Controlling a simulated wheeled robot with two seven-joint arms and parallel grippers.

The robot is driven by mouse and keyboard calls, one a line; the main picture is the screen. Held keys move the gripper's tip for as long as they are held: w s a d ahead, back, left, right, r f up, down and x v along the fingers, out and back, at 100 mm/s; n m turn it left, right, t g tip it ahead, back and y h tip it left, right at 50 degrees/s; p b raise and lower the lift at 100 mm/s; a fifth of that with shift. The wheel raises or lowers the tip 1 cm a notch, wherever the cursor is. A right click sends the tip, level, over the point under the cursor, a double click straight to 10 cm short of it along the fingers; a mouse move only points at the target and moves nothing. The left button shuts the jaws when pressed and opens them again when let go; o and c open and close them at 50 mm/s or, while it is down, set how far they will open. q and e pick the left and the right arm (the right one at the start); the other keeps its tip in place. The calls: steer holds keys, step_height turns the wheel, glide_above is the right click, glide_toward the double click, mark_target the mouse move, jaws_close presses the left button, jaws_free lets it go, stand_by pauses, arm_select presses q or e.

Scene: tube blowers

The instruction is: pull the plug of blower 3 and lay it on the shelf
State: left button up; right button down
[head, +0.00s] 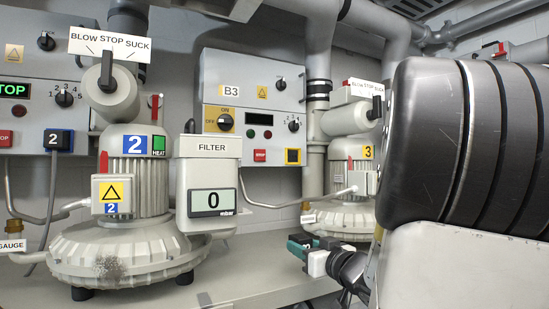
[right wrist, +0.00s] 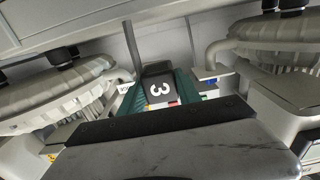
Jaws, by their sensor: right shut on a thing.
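Blower 3 (head: 350,205) is a grey ribbed machine with a yellow 3 label, standing on the shelf (head: 240,268) in the head view, partly behind my right arm. My right gripper (head: 308,252), with green fingertips, is low in front of blower 3, near the shelf. In the right wrist view its fingers (right wrist: 162,98) are shut on the dark plug (right wrist: 157,72) marked 3, with a cable running up from it. The plug is away from the B3 panel (head: 275,95). Whether it touches the shelf I cannot tell. My left gripper is out of view.
Blower 2 (head: 125,230) stands to the left, with the filter box (head: 208,165) beside it. Plug 2 (head: 58,140) sits on the left panel, its cable hanging. A bare strip of shelf lies between the filter box and my right gripper. Pipes run overhead.

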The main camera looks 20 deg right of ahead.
steer(key=shift+f, duration=1.05)
